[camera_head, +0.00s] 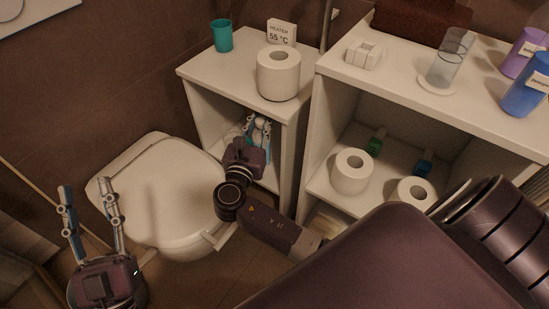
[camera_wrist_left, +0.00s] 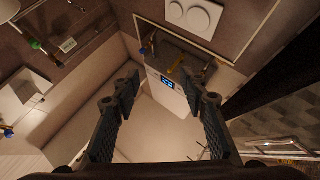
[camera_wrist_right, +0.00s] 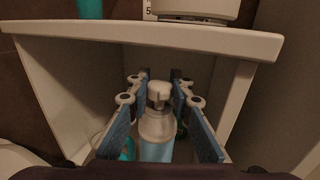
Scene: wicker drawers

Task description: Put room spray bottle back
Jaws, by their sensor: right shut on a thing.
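The room spray bottle (camera_wrist_right: 157,130) has a light blue body and a white shoulder and cap. It stands between the fingers of my right gripper (camera_wrist_right: 160,88), which is shut on it. In the head view the right gripper (camera_head: 258,127) is inside the open front of the small white cabinet (camera_head: 220,87), under its top. The bottle's lower part is hidden there. In the right wrist view a teal object (camera_wrist_right: 128,148) is partly visible left of the bottle. My left gripper (camera_head: 90,192) is open and empty left of the toilet (camera_head: 165,190); its spread fingers show in the left wrist view (camera_wrist_left: 160,100).
To the right, a white shelf unit (camera_head: 400,85) holds toilet rolls (camera_head: 351,172), a glass (camera_head: 449,60) and a blue bottle (camera_head: 525,92).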

